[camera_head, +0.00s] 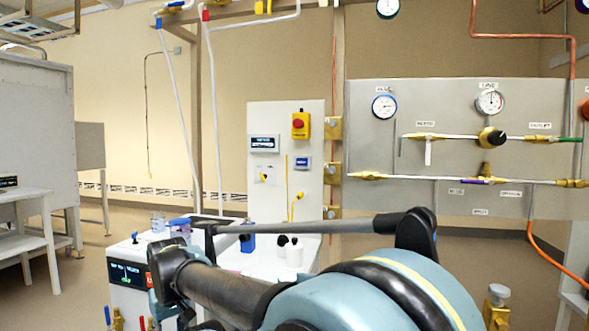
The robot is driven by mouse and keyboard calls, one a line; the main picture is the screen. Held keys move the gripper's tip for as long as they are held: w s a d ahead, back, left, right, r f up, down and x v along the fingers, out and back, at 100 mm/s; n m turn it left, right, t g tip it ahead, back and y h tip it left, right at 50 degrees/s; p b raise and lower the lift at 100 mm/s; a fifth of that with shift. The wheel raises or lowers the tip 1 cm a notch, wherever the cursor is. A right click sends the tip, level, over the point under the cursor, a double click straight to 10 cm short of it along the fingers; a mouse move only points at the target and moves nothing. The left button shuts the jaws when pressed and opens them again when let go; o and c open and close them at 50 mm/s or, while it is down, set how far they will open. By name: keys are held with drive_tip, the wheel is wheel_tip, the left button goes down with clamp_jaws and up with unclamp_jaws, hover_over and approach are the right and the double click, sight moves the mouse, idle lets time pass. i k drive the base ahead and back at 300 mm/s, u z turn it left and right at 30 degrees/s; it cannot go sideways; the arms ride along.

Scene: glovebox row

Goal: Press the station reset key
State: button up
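A white upright panel (258,190) stands at the middle, behind my arm. It carries a blue-fronted key unit (302,163) with a small pale label, which may be the station reset key; the lettering is too small to read. Above it is a yellow box with a red round button (299,124). To the left is a small dark display (264,143). My arm fills the lower middle of the view, in front of the bench and below the key unit. I cannot make out my gripper's fingers.
A grey gauge board (450,110) with pipes stands right. A grey cabinet (36,130) and white table (30,195) are left. Floor shows between table and bench.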

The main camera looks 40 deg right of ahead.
sight(299, 162)
drive_tip(key=z, duration=0.5)
drive_tip(key=k, duration=0.65)
drive_tip(key=z, duration=1)
drive_tip(key=k, duration=0.7)
drive_tip(key=i, duration=0.95)
drive_tip(key=u, duration=0.25)
